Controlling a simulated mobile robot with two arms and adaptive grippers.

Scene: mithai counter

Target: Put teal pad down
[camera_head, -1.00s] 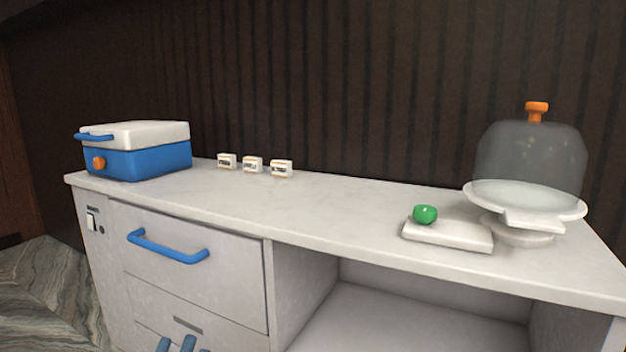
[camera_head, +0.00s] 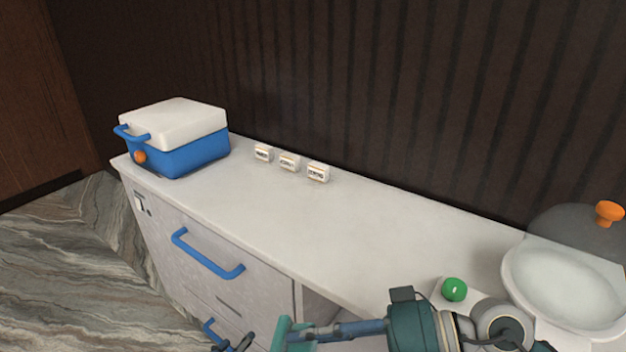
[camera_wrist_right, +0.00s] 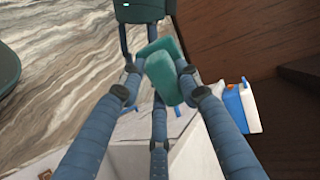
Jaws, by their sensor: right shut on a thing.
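The teal pad (camera_head: 281,334) is at the bottom of the head view, in front of the counter's drawers. It also shows in the right wrist view (camera_wrist_right: 163,75). My right gripper (camera_head: 305,333) reaches in from the right with blue fingers and is shut on the pad, holding it in the air. In the right wrist view its fingers (camera_wrist_right: 160,90) close around the pad from both sides. Dark finger parts at the bottom edge of the head view, left of the pad, appear to be my left gripper (camera_head: 236,344); its opening is unclear.
The pale counter (camera_head: 250,205) has a clear middle. A blue box with a white lid (camera_head: 175,135) stands at the left. Several small labelled blocks (camera_head: 289,161) line the back. A green ball (camera_head: 454,289) and a cloudy-domed stand (camera_head: 565,290) are at the right, partly behind my arm.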

